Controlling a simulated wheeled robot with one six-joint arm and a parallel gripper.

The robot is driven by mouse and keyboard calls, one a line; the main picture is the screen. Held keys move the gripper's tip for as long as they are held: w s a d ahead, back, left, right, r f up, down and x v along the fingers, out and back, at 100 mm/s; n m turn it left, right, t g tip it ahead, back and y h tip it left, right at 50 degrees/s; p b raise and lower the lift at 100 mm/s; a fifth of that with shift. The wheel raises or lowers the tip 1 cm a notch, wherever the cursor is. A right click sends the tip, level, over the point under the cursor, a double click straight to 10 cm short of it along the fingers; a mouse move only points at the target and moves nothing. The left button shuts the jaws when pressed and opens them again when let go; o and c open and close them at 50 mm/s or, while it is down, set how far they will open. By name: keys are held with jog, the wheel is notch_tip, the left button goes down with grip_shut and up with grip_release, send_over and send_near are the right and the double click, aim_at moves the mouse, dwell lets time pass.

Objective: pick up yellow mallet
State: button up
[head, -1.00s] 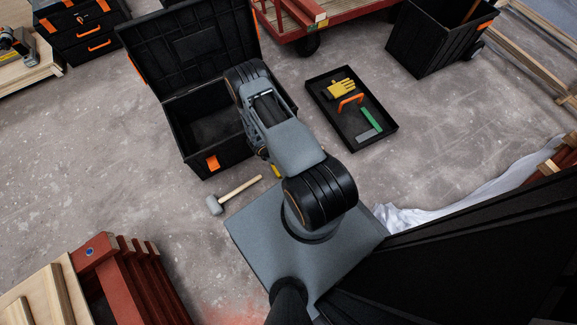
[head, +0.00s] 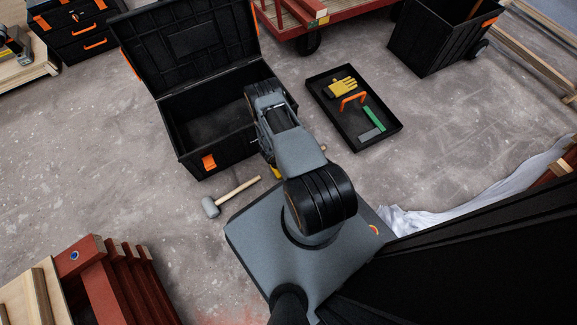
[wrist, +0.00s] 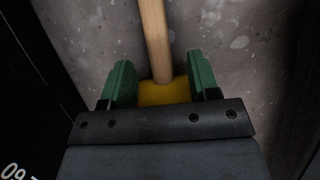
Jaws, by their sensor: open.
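In the wrist view the yellow mallet's head (wrist: 163,93) lies between the two green fingers of my gripper (wrist: 161,82), partly hidden by the gripper body. Its wooden handle (wrist: 154,38) runs up and away over the concrete.
A grey-headed mallet (head: 211,206) lies left of my base. An open black toolbox (head: 205,162) stands close to my arm. A black tray (head: 392,133) holds yellow gloves (head: 341,88) and a green-and-grey tool. Red battens (head: 95,275) are at lower left.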

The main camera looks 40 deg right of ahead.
jog(key=b+x, duration=0.1)
jog(key=x, duration=0.1)
jog(key=shift+d+f, duration=0.1)
jog(key=shift+f, duration=0.25)
jog(key=shift+r, duration=0.1)
grip_shut()
